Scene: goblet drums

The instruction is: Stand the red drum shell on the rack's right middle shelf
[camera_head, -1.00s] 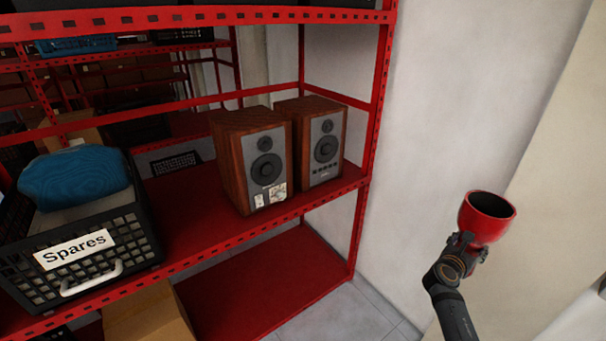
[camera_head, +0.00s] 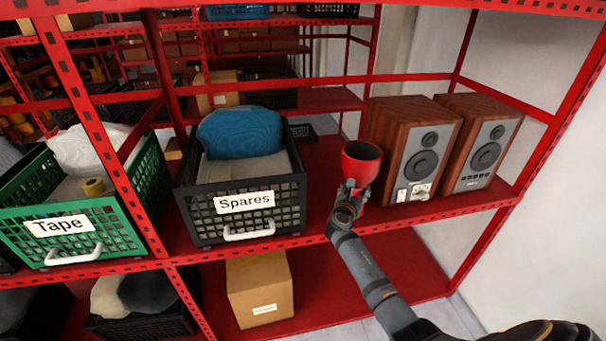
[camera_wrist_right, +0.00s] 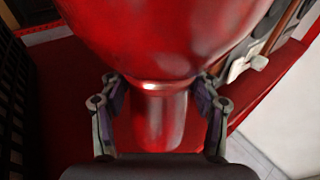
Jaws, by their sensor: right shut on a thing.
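The red drum shell (camera_head: 361,163) is held upright by my right gripper (camera_head: 349,192), its open bowl facing up. In the right wrist view the gripper (camera_wrist_right: 158,100) is shut around the narrow neck under the wide bowl of the red drum shell (camera_wrist_right: 165,35). The shell is at the red rack's right middle shelf (camera_head: 425,211), in the gap between the Spares crate and the speakers. I cannot tell whether its foot touches the shelf. My left gripper is not in view.
The black Spares crate (camera_head: 203,215) stands left of the shell. Two wooden speakers (camera_head: 405,125) (camera_head: 493,140) stand close on its right. A green Tape crate (camera_head: 118,240) is farther left. A cardboard box (camera_head: 262,290) sits on the shelf below. A rack beam runs above.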

